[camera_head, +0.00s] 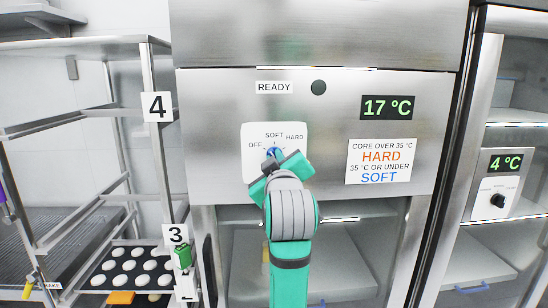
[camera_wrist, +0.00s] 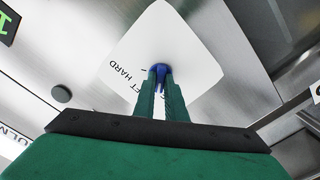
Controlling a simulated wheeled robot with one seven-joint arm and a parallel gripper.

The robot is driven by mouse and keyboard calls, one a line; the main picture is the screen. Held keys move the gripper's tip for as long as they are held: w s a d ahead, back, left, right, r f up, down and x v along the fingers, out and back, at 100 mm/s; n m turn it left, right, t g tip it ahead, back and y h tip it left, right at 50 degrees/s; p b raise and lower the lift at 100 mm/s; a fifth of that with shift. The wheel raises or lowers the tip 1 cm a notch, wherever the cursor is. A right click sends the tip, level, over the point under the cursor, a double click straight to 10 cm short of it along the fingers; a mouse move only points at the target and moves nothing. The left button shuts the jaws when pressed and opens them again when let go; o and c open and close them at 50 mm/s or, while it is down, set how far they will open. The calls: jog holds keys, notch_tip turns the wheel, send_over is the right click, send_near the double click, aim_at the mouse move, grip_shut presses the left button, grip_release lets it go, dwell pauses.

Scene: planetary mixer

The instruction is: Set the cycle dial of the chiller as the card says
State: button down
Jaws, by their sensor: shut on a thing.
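The chiller's cycle dial (camera_head: 273,151) is a small blue knob on a white plate (camera_head: 253,165) marked OFF, SOFT and HARD. My gripper (camera_head: 274,158) is shut on this knob. The wrist view shows the blue knob (camera_wrist: 159,68) between the two green fingertips (camera_wrist: 160,82), against the white plate. My gripper hides much of the knob, and I cannot tell which mark it points to. The card (camera_head: 381,161) reads "core over 35 °C HARD, 35 °C or under SOFT". The chiller's display (camera_head: 388,107) reads 17 °C.
A READY label (camera_head: 274,87) and a dark round lamp (camera_head: 319,87) sit above the dial. At the right, another cabinet has a 4 °C display (camera_head: 505,162) and a black knob (camera_head: 498,200). At the left stands a rack (camera_head: 150,75) holding a tray of white rounds (camera_head: 130,265).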

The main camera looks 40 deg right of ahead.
jog(key=shift+d+f, duration=0.1)
jog(key=m, duration=0.4)
jog(key=shift+s+m, duration=0.1)
jog(key=shift+m, duration=0.3)
jog(key=m, duration=0.4)
jog(key=shift+d+f+m, duration=0.1)
jog(key=shift+m, duration=0.2)
jog(key=m, duration=0.4)
jog(key=shift+m, duration=0.3)
